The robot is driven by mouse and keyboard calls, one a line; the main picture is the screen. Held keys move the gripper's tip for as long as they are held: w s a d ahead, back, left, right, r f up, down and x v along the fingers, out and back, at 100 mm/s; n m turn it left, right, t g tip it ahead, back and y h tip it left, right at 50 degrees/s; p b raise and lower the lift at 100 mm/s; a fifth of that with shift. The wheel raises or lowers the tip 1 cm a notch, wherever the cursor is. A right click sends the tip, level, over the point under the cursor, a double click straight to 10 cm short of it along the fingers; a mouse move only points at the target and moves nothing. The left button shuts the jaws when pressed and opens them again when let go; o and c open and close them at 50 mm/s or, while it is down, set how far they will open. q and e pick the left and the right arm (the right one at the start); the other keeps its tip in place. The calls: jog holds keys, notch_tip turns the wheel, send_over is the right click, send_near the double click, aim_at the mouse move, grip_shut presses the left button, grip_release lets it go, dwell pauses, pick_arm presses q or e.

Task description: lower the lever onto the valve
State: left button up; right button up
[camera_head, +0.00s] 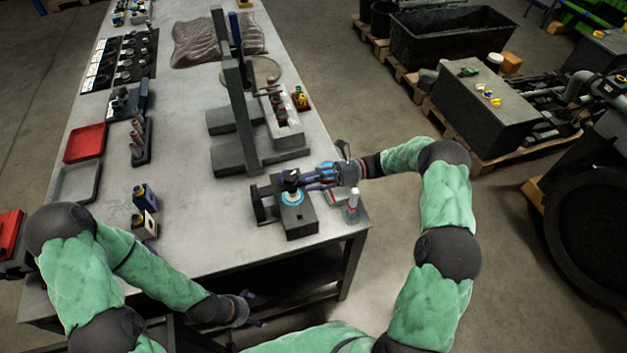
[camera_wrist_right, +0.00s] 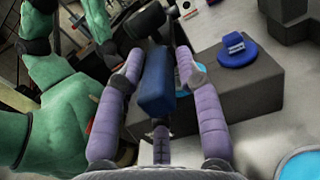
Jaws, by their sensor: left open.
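The lever is a dark arm with a blue grip (camera_wrist_right: 157,84), hinged on the dark upright at the left end of a grey block fixture (camera_head: 299,222). A blue round valve piece (camera_head: 292,197) sits on the block; in the right wrist view a blue disc (camera_wrist_right: 237,54) with a small raised part shows on a grey block. My right gripper (camera_head: 308,179) is at the lever, with purple fingers close against both sides of the blue grip. The lever stands above the block, apart from the disc. My left gripper (camera_head: 246,308) is open and empty, low in front of the table.
A tall grey angle stand (camera_head: 240,110) rises behind the fixture. A small clear bottle (camera_head: 352,206) stands to its right near the table edge. Two small boxes (camera_head: 145,210) and a red tray (camera_head: 85,143) lie to the left. The table (camera_head: 205,240) is bare left of the fixture.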

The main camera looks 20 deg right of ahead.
jog(key=shift+w, duration=0.35)
jog(key=shift+s, duration=0.15)
jog(key=shift+d, duration=0.25)
jog(key=d, duration=1.1)
jog(key=shift+d+f, duration=0.25)
jog(key=shift+f, duration=0.1)
